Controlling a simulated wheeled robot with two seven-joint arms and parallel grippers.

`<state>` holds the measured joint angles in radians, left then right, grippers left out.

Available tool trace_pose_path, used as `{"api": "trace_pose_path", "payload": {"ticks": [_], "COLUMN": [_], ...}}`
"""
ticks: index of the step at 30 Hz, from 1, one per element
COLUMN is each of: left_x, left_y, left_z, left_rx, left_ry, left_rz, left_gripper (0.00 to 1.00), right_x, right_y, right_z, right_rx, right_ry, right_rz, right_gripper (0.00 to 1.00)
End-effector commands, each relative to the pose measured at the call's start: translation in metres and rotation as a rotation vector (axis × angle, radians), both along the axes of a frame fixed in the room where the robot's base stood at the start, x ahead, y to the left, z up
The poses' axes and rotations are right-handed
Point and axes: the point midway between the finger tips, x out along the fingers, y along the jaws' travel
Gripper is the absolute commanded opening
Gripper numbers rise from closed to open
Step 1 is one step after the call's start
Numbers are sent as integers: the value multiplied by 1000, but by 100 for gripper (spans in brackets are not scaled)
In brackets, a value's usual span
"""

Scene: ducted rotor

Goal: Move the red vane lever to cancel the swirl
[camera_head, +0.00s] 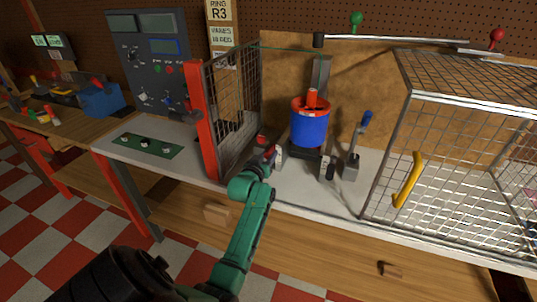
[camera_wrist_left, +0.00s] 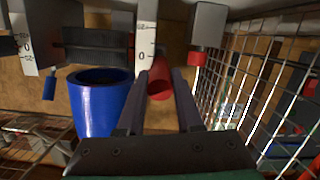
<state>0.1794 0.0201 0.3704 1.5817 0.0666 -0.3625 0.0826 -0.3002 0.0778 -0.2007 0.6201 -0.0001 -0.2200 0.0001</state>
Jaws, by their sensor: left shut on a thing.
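The red vane lever (camera_wrist_left: 160,78) shows as a red cylinder between the fingertips of my left gripper (camera_wrist_left: 158,85) in the left wrist view. The gripper is shut on it. A white scale plate (camera_wrist_left: 146,35) marked 0 stands right behind the lever. In the head view my left gripper (camera_head: 271,158) is at the bench, left of the blue duct (camera_head: 309,127), and its fingers largely hide the lever. The blue duct also shows left of the fingers in the wrist view (camera_wrist_left: 95,108). A red piece (camera_head: 312,98) stands in the duct's top. My right gripper is out of view.
A red-framed mesh guard (camera_head: 209,125) stands close on the left of the gripper. A lever with a blue handle (camera_head: 365,121) stands right of the duct. A wire cage (camera_head: 455,150) with a yellow handle (camera_head: 408,181) fills the right. A control panel (camera_head: 150,65) is at the back left.

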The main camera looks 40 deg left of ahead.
Motion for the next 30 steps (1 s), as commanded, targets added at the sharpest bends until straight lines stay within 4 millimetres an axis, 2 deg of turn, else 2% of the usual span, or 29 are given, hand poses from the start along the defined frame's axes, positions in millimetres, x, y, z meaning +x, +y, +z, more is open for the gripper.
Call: {"api": "trace_pose_path", "payload": {"ticks": [1, 2, 3, 12, 16, 20, 30], "left_x": [0, 0, 0, -1, -9, -30, -113], "left_y": [0, 0, 0, 0, -4, -11, -39], "left_z": [-1, -1, -1, 0, 0, 3, 17], "left_rx": [-1, -1, -1, 0, 1, -2, -1], "left_ry": [2, 2, 2, 0, 1, 2, 4], "left_rz": [0, 0, 0, 0, 0, 0, 1], "left_gripper": [46, 58, 64, 64, 64, 64, 64], "right_x": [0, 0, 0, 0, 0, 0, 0], "right_y": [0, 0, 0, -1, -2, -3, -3], "right_z": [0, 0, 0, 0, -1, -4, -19], "right_rx": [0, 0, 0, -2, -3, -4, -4], "right_ry": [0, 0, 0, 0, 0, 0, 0], "right_rz": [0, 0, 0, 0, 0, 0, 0], "right_gripper": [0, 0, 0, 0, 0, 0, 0]}}
